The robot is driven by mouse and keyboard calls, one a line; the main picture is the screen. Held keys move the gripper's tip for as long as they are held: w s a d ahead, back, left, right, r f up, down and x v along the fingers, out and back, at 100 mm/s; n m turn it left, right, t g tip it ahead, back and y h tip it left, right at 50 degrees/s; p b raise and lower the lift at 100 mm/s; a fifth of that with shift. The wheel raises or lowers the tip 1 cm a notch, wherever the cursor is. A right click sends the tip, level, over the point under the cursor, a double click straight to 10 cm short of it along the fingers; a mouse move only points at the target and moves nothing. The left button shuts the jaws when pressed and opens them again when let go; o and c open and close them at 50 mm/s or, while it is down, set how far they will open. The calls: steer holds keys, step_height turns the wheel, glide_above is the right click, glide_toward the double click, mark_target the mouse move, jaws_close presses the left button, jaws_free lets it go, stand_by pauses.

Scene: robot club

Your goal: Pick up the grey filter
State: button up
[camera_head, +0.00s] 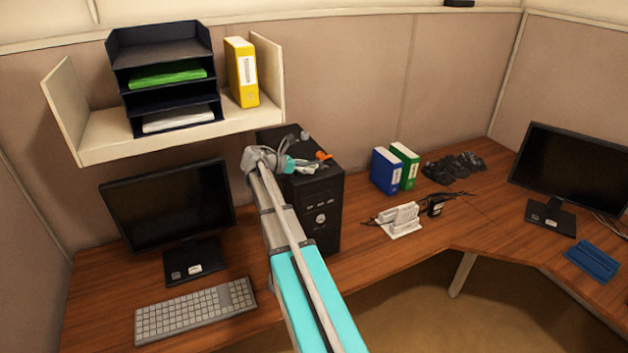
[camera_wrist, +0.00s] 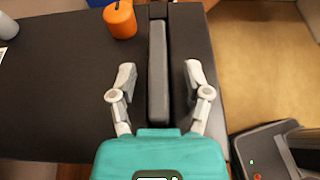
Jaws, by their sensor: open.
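A small grey piece, which looks like the grey filter (camera_head: 304,136), is on top of the black computer tower (camera_head: 322,210), near its back. In the wrist view the grey filter (camera_wrist: 8,27) is at the upper left edge, partly cut off by the frame. My gripper (camera_head: 286,160) is over the tower's top, nearer the camera than the filter. In the wrist view my gripper (camera_wrist: 160,71) is open, its fingers apart on either side of a dark grey bar on the tower's top. The filter is outside the fingers, ahead and to the left.
An orange piece (camera_wrist: 120,20) stands on the tower, between the filter and my fingers' line; it shows in the head view too (camera_head: 322,155). A shelf (camera_head: 100,140) with trays and a yellow binder (camera_head: 242,72) is at the upper left. A monitor (camera_head: 168,203) stands left of the tower.

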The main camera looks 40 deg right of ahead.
jaws_close()
steer(key=shift+r, duration=0.2)
stand_by(0.5)
step_height(320, 180, up, 18)
steer(key=p, duration=1.8)
steer(key=shift+f, duration=0.2)
